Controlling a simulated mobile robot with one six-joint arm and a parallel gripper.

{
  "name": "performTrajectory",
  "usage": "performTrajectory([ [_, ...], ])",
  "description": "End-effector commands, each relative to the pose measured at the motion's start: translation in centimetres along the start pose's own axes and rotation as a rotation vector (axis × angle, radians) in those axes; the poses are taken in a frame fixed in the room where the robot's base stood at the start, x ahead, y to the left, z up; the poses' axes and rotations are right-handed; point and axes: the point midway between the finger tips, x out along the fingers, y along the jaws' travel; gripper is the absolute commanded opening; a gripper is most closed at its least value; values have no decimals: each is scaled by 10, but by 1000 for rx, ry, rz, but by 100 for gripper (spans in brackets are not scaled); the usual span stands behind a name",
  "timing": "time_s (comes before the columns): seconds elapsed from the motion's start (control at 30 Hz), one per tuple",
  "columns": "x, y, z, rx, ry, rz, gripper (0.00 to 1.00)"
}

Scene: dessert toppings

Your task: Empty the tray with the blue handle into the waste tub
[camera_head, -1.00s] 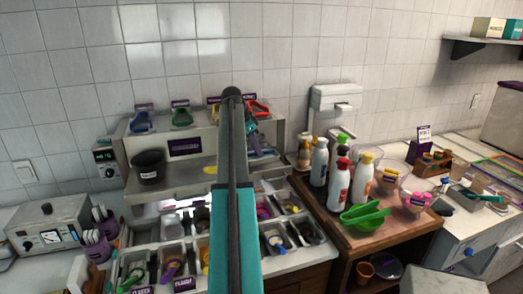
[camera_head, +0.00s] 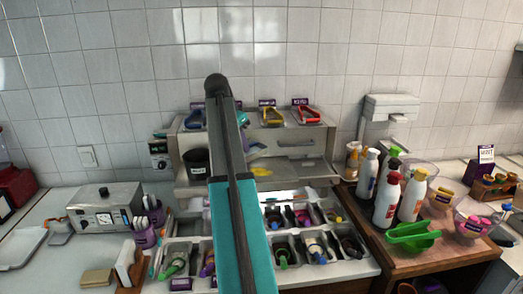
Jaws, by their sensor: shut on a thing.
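A blue-handled tray (camera_head: 195,118) sits at the left end of the upper shelf in the head view, its right part close to or behind my arm. A black tub (camera_head: 195,163) with a white label, likely the waste tub, stands below it on the left of the lower shelf. My arm rises through the middle of the picture and partly covers the tub's right side.
Yellow-handled (camera_head: 270,114) and red-handled (camera_head: 307,113) trays sit farther right on the upper shelf. A yellow patch (camera_head: 261,171) shows on the lower shelf. Topping bins with scoops fill the counter below.

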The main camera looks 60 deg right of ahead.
Motion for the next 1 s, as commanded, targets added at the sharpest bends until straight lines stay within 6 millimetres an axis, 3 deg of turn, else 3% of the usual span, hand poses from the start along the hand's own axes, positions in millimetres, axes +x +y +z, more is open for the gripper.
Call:
performTrajectory([
  [0.03, -10, -5, 19, -38, 1, -18, 0],
  [0.43, -77, -42, 149, -361, 1, -151, 0],
  [0.67, -86, -61, 229, -569, 1, -236, 0],
  [1.0, -78, -83, 352, -900, 0, -372, 0],
])
